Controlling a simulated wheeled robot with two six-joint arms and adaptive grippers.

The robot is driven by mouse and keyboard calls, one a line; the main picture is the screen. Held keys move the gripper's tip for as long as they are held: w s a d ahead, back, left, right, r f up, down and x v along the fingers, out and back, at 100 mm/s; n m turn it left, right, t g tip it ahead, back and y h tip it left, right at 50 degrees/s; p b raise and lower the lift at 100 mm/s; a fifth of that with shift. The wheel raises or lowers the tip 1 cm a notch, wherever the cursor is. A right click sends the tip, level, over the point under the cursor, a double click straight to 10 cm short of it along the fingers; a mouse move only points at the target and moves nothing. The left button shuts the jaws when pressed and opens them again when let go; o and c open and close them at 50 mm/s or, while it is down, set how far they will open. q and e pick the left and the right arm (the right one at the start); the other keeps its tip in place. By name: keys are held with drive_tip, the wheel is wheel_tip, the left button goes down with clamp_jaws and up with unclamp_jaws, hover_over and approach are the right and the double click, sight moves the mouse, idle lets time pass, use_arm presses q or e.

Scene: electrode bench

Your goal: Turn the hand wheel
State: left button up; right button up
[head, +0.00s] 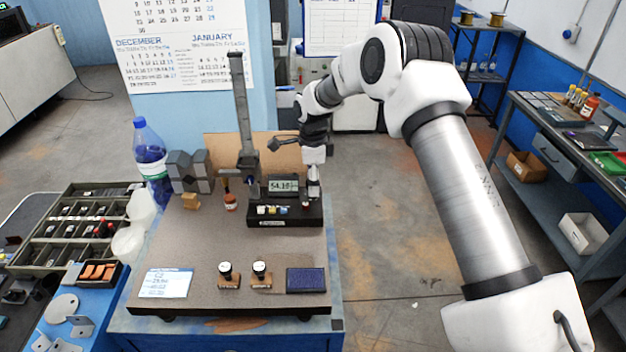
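My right gripper (313,188) points down at the right end of a small black unit (285,216) on the bench plate. It is small and partly hidden by its own wrist, so I cannot tell whether its fingers are open or shut, or whether they touch anything. An upright grey column stand (242,105) rises just left of the unit. A dark lever-like part (275,144) juts out between the column and my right wrist. I cannot make out a hand wheel clearly; it may be hidden by my gripper. My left gripper is not in view.
A small display (283,186) sits behind the black unit. Grey V-shaped blocks (189,171) and a blue bottle (150,158) stand at the back left.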

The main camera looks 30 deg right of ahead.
wheel_tip(320, 180, up, 12)
idle(0.4)
